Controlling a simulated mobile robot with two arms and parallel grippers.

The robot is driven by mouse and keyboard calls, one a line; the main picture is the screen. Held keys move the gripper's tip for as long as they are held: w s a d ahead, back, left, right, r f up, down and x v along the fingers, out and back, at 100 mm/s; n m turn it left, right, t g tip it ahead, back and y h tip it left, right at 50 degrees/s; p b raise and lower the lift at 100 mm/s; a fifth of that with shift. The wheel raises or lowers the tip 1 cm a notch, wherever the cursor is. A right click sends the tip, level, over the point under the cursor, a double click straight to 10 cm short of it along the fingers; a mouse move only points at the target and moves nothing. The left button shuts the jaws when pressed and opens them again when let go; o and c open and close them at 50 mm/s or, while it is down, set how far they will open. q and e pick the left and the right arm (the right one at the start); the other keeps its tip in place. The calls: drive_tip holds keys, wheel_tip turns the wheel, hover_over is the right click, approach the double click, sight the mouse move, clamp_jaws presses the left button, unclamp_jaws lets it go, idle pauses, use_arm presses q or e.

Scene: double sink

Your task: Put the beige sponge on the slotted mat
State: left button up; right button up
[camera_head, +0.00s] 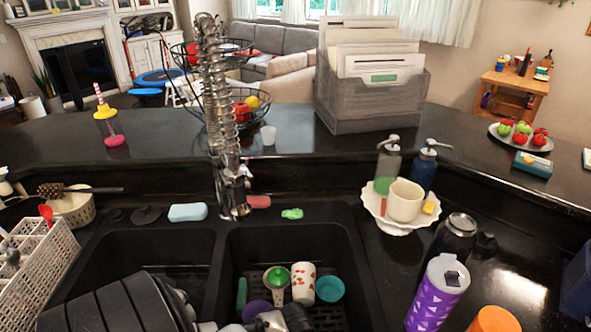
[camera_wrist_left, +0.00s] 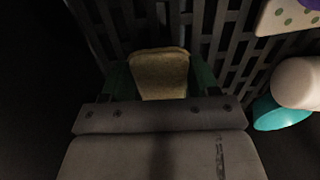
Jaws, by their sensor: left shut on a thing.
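The beige sponge (camera_wrist_left: 160,68) sits between the two green fingers of my left gripper (camera_wrist_left: 160,82) in the left wrist view. The gripper is shut on it. Beyond the sponge lies the dark slotted mat (camera_wrist_left: 205,40), on the floor of the right sink basin. The sponge is over the mat; I cannot tell whether it touches it. In the head view my left arm comes in from the bottom left and reaches into the right basin; its fingertips and the sponge are not visible there. My right gripper is in neither view.
The right basin also holds a green scoop (camera_head: 277,278), a patterned white cup (camera_head: 303,284), a teal bowl (camera_head: 329,289) and a purple item (camera_head: 257,310). The black divider (camera_head: 218,270) separates the basins. The tall faucet (camera_head: 222,120) stands behind it.

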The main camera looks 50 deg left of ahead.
use_arm(q)
drive_tip(key=shift+f, duration=1)
drive_tip(key=shift+f, duration=0.2)
drive_tip(key=o, duration=0.9)
wheel_tip(320, 180, up, 12)
drive_tip(key=shift+r+p, duration=0.25)
drive_tip(key=shift+p, duration=0.05)
